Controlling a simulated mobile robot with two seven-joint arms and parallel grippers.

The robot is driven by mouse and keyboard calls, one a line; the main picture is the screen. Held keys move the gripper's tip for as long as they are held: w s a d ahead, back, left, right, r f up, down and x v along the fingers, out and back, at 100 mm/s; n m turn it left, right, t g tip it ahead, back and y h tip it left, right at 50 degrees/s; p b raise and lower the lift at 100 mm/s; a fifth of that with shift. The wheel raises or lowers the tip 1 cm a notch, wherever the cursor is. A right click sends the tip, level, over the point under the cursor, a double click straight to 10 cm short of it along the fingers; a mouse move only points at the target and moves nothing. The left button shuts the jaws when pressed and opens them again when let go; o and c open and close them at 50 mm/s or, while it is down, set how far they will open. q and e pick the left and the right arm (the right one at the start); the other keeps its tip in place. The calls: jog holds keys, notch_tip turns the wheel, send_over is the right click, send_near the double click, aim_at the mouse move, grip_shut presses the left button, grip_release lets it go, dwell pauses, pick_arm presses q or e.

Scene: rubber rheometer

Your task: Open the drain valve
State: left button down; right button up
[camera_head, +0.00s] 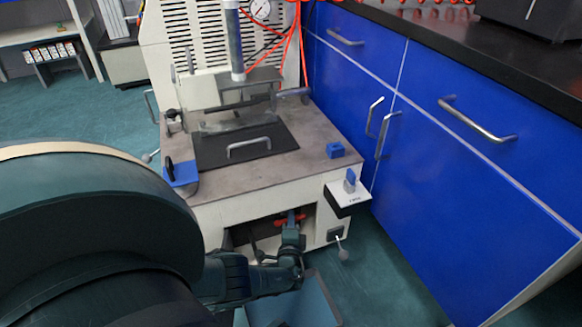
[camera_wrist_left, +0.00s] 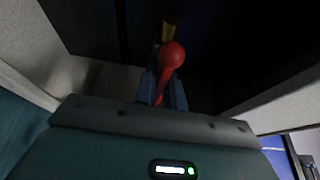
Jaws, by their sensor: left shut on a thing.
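The drain valve has a red handle (camera_head: 290,219) that shows in the opening low in the front of the rheometer. In the left wrist view the red handle (camera_wrist_left: 171,62) ends in a round knob, with a brass-coloured part (camera_wrist_left: 169,31) behind it. My left gripper (camera_head: 293,236) reaches into the opening from below. In the left wrist view the fingers of my left gripper (camera_wrist_left: 163,90) are shut on the lower part of the red handle. The valve body is mostly hidden in the dark recess. My right gripper is in neither view.
The rheometer (camera_head: 240,178) stands beside blue cabinets (camera_head: 440,160) on its right. A white box with a blue knob (camera_head: 350,182) juts from its front right corner. The opening's walls (camera_wrist_left: 275,98) enclose the gripper. Green floor (camera_head: 385,270) is clear at lower right.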

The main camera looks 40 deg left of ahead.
pick_arm(q)
jog(key=shift+w+a+r, duration=0.1)
dwell(0.7)
jog(key=c, duration=1.8)
grip_release()
jog(key=o, duration=0.3)
